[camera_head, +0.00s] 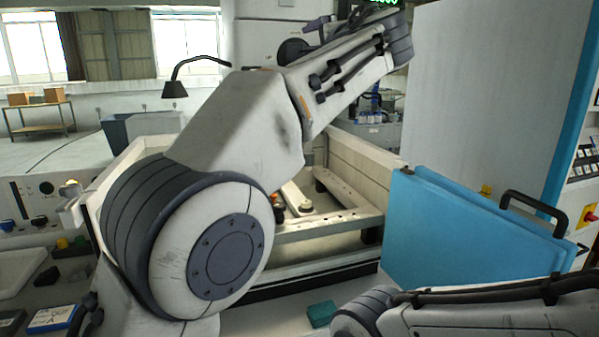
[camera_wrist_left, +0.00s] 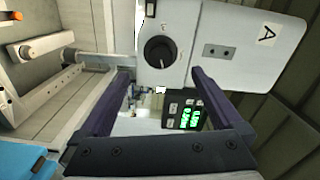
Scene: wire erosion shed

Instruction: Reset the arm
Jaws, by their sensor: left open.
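My left arm crosses the head view from the lower left to the top right. My left gripper (camera_wrist_left: 161,76) shows in the left wrist view with its two dark purple fingers wide apart and nothing held between them. Beyond the fingers is a white machine head (camera_wrist_left: 225,45) with a black knob and a letter A. A dark box with a green display (camera_wrist_left: 188,116) shows between the fingers. In the head view most of the left gripper is hidden or too small to make out. Part of my right arm lies at the lower right; its gripper is out of view.
An open work tank (camera_head: 355,160) with rails inside lies behind my left arm. A blue door (camera_head: 465,235) with a black handle stands at its right. A teal block (camera_head: 321,314) lies in front. A blue-and-white box (camera_head: 52,318) and control panel (camera_head: 35,198) are at left.

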